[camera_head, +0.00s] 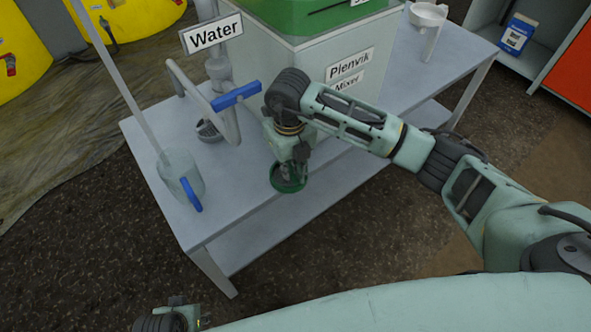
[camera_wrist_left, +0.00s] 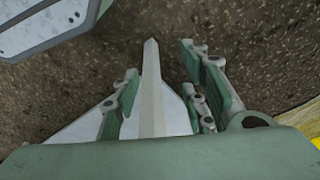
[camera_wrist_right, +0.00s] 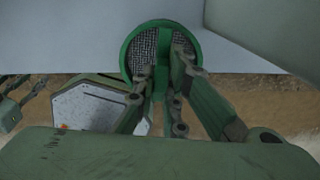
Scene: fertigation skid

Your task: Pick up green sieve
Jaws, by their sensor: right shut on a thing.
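The green sieve (camera_head: 289,178) is a round green ring with a dark mesh, at the front edge of the grey table. In the right wrist view the sieve (camera_wrist_right: 158,42) shows its mesh, with its green handle running down between the fingers. My right gripper (camera_head: 297,155) is shut on the sieve's handle; the fingers also show in the right wrist view (camera_wrist_right: 165,85). I cannot tell whether the sieve touches the table. My left gripper (camera_wrist_left: 155,90) is open and empty, over the dark floor; in the head view only part of my left arm shows at the bottom edge.
A clear jug with a blue handle (camera_head: 182,178) stands on the table's left (camera_head: 225,215). A pipe with a blue valve lever (camera_head: 236,96) stands behind, beside the white Plenvik mixer (camera_head: 345,55). A white funnel-like cup (camera_head: 428,15) is at the far right.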

